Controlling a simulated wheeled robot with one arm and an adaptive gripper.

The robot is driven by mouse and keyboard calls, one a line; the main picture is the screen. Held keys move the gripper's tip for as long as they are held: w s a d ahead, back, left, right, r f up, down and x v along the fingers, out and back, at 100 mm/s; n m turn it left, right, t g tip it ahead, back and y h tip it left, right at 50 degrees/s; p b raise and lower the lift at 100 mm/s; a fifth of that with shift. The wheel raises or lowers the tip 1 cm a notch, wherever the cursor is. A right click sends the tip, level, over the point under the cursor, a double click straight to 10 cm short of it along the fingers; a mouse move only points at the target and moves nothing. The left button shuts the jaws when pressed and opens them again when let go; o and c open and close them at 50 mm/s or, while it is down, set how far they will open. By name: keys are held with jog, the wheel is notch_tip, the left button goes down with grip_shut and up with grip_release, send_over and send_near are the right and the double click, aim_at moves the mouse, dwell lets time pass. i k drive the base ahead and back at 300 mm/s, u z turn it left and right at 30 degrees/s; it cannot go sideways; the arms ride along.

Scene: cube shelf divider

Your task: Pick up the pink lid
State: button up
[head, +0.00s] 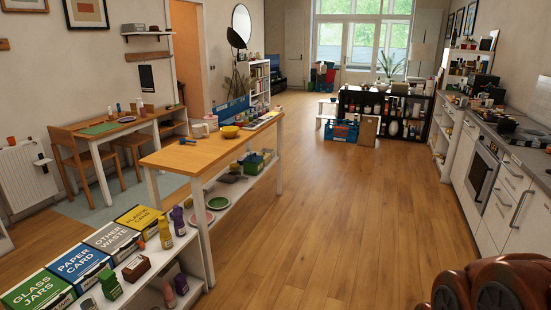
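A flat round pink piece (203,217) lies on the low white shelf under the wooden table, left of centre. It looks like the pink lid, but it is small and I cannot be sure. A round green and pink dish (218,202) lies just behind it on the same shelf. My gripper is not in view, so I cannot tell where it is relative to the pink piece.
The wooden table (190,155) bears a yellow bowl (229,131). Labelled waste boxes (78,265) stand on the low shelf unit in front. A brown, leather-like form (500,280) fills the bottom right corner. The wooden floor (330,220) in the middle is clear.

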aim_at(209, 117)
jog(key=i, duration=8)
jog(key=u, duration=4.9)
jog(key=i, duration=0.3)
jog(key=z, duration=0.05)
